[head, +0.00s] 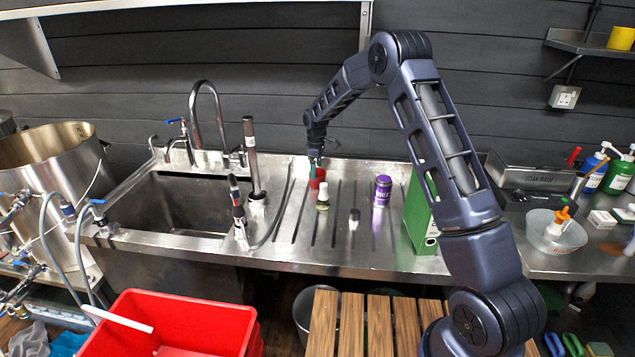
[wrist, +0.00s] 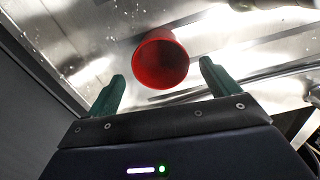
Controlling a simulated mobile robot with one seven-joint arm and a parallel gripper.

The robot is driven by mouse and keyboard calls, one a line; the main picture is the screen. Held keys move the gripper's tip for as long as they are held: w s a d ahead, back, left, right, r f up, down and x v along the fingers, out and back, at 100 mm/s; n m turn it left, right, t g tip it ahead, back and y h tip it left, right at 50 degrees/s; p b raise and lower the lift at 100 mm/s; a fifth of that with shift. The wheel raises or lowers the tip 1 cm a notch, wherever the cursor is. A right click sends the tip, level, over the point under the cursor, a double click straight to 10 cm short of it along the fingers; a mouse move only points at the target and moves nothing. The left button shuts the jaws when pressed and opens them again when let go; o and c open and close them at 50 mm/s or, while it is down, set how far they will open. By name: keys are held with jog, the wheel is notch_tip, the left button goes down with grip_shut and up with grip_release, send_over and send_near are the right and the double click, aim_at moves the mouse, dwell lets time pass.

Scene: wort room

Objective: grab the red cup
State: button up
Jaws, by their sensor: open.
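The red cup (head: 317,178) stands on the steel drainboard near the back wall, right of the sink basin. My gripper (head: 316,165) is right above it in the head view, and its fingers partly hide the cup. In the wrist view the red cup (wrist: 161,60) shows its open mouth, ahead of and between the two green fingertips. My gripper (wrist: 160,82) is open there, with a finger on each side and clear gaps to the cup. The fingers do not appear to touch it.
A small bottle (head: 322,196) stands close in front of the cup. The sink basin (head: 175,205) and a hose (head: 270,228) lie left.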

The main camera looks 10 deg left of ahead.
jog(key=f, duration=0.4)
jog(key=shift+s+d+f, duration=0.1)
jog(key=shift+d+f, duration=0.15)
jog(key=shift+f, duration=0.15)
jog(key=c, duration=1.1)
jog(key=shift+o, duration=0.2)
jog(key=shift+r, duration=0.1)
